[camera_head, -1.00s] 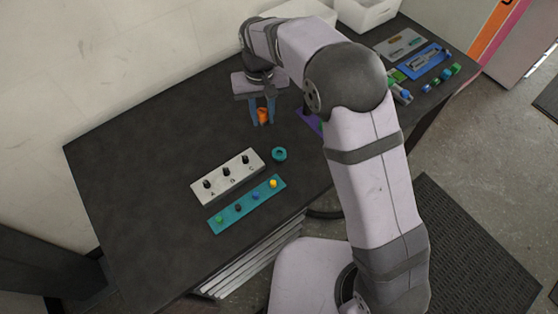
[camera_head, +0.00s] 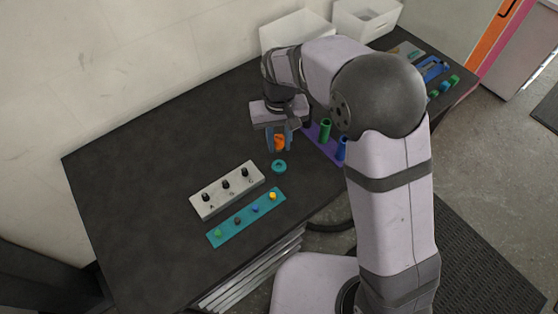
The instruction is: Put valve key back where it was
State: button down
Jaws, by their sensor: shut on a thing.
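My gripper (camera_head: 279,146) is shut on an orange piece (camera_head: 280,142), which looks like the valve key. It is held between the blue fingers, which hide part of it. The gripper is above the dark table, just behind a teal ring (camera_head: 279,167) in the picture. To the right is a purple holder (camera_head: 322,145) with an upright green piece (camera_head: 325,130) and a blue piece (camera_head: 342,148) on it. My arm hides part of the holder's right side.
A white panel (camera_head: 208,209) with black knobs lies front left. A teal strip (camera_head: 246,219) with several coloured pegs lies before it. White bins (camera_head: 295,34) stand at the back. Blue and green items (camera_head: 433,68) are at the far right. The table's left side is clear.

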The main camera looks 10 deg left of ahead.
aim_at(280, 170)
jog(key=shift+f+p, duration=1.2)
jog(key=shift+f, duration=2.9)
jog(key=shift+f, duration=0.1)
jog(key=shift+f+b, duration=0.3)
jog(key=shift+f, duration=0.05)
jog(key=shift+f, duration=0.2)
jog(key=c, duration=1.5)
grip_release()
jog(key=shift+s, duration=0.1)
jog(key=shift+o, duration=0.2)
jog(key=shift+s+d+f, duration=0.1)
